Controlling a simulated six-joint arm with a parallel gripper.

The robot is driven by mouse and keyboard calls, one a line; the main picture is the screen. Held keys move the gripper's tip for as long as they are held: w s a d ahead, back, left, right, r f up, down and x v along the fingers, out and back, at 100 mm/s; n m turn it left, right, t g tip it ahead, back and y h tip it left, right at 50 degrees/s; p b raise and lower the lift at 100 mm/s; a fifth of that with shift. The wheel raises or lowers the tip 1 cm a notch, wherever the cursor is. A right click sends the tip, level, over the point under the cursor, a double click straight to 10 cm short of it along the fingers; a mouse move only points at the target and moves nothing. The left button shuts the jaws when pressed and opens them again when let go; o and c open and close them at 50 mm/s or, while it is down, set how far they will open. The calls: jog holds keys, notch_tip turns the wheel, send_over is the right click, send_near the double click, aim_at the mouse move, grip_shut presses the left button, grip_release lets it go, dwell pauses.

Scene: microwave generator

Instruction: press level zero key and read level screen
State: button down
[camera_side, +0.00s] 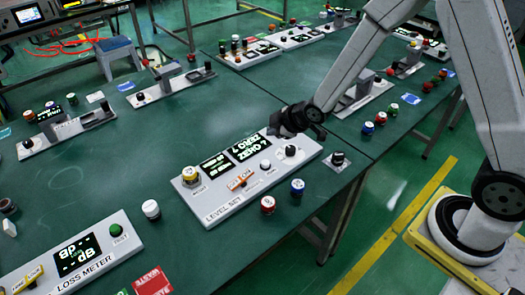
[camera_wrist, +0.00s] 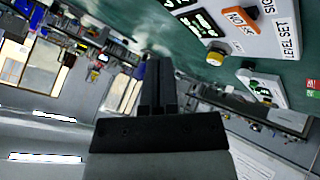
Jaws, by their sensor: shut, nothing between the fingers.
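The LEVEL SET panel (camera_side: 235,205) is a white box on the green bench in the side view. It carries two dark screens with pale text; the larger screen (camera_side: 250,148) seems to read "ZERO ?" in part. It also has a yellow-topped button (camera_side: 190,174), an orange switch (camera_side: 240,179), a small white button (camera_side: 265,166) and a dark knob (camera_side: 291,151). I cannot tell which is the level zero key. My gripper (camera_side: 284,128) is shut and empty above the panel's back right. In the wrist view the shut fingers (camera_wrist: 160,75) point away from the panel (camera_wrist: 270,38).
The LOSS METER panel (camera_side: 75,262) stands at the front left. Loose red (camera_side: 267,204) and blue (camera_side: 297,187) caps and a white cap (camera_side: 151,209) lie around the LEVEL SET panel. Other panels stand farther back.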

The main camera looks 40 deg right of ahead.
aim_at(268, 163)
jog(key=shift+w+a+f+n, duration=0.3)
jog(key=shift+w+a+n, duration=0.1)
jog(key=shift+w, duration=0.15)
jog(key=shift+d+f, duration=0.1)
jog(key=shift+f, duration=0.05)
jog(key=shift+f, duration=4.25)
jog(key=shift+f, duration=0.95)
dwell(0.3)
jog(key=shift+r, duration=0.9)
jog(key=shift+r, duration=0.2)
jog(key=shift+r, duration=2.35)
